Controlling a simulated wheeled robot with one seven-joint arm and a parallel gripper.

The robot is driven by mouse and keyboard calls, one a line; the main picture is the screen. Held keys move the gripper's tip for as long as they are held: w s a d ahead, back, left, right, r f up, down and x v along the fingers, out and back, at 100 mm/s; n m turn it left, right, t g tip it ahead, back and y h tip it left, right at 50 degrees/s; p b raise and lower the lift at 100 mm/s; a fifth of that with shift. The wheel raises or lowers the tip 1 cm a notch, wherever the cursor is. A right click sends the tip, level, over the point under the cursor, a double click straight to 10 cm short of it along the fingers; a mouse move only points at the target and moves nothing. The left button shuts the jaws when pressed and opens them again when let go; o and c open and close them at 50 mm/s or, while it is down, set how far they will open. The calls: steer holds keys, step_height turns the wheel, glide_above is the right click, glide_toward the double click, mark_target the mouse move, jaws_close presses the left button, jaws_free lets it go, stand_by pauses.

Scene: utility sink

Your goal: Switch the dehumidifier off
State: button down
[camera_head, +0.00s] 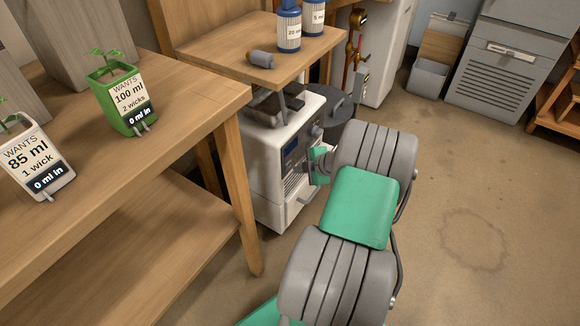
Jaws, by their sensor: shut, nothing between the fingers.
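A white boxy appliance (266,155), which looks like the dehumidifier, stands on the floor under a small wooden shelf. Its front faces right and carries a dark blue display (291,147) and a slotted area lower down. My green and grey arm reaches in from the bottom of the view toward this front. My gripper (312,167) is shut and empty, close in front of the panel. My arm partly covers it, and I cannot tell whether it touches the panel. Any switch there is too small or hidden to make out.
A wooden bench (190,85) with potted plants stands at left, its leg near the appliance. Bottles (288,28) stand on the small shelf (240,45) above. A dark round bin (340,108) is behind. A grey louvred unit (497,75) stands far right. The right floor is open.

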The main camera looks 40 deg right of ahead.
steer(key=shift+s, duration=0.1)
steer(key=s, duration=0.1)
steer(key=s+d, duration=0.1)
steer(key=s, duration=0.1)
steer(key=s+d, duration=0.1)
steer(key=s, duration=0.1)
steer(key=shift+s+b, duration=0.25)
steer(key=shift+b, duration=0.1)
stand_by(0.8)
